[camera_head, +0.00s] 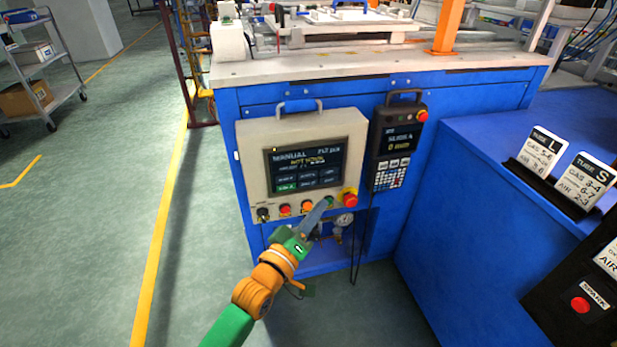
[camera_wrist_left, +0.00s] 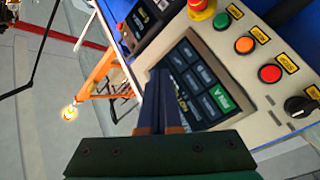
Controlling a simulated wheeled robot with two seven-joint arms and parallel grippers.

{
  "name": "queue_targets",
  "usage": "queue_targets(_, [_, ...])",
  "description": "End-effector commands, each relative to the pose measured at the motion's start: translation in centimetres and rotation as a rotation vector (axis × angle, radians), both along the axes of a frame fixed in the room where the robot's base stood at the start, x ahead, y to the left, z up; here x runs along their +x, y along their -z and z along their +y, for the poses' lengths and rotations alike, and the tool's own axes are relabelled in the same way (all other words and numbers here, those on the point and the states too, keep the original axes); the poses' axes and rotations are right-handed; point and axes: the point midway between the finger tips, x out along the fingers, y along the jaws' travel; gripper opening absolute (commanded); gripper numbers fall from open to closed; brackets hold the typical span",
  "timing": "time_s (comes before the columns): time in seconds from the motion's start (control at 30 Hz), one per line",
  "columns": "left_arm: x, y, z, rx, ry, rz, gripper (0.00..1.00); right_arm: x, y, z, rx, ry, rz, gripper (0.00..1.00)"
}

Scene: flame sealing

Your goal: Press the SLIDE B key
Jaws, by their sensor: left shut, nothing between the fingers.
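The beige control panel (camera_head: 250,155) is fixed to the front of a blue machine, with a dark screen (camera_head: 305,163) headed MANUAL. The screen has two rows of small keys; the lower-left key (camera_head: 286,187) is lit green and also shows green in the left wrist view (camera_wrist_left: 221,98). The key labels are too small to read surely, so I cannot tell which is SLIDE B. My left gripper (camera_head: 327,201) is shut and empty, its tips in front of the panel's lower right. In the left wrist view the fingers (camera_wrist_left: 159,74) overlap the screen's edge. My right gripper is not in view.
Below the screen sit a black knob (camera_head: 263,214), coloured buttons (camera_head: 285,210) and a red emergency stop (camera_head: 350,197). A black handheld pendant (camera_head: 398,140) reading SLIDE A hangs to the right.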

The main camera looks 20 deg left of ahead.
Motion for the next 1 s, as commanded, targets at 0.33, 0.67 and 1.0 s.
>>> queue_targets(0.33, [4.2,0.5,2.9,0.005,-0.002,-0.004,0.00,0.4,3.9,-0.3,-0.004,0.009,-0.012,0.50])
queue_targets(0.67, [6.4,0.1,4.4,0.002,-0.002,0.000,0.00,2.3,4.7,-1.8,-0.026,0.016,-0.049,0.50])
queue_targets(1.0, [6.5,0.0,4.5,0.002,-0.002,0.000,0.00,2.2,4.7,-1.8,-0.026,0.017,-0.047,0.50])
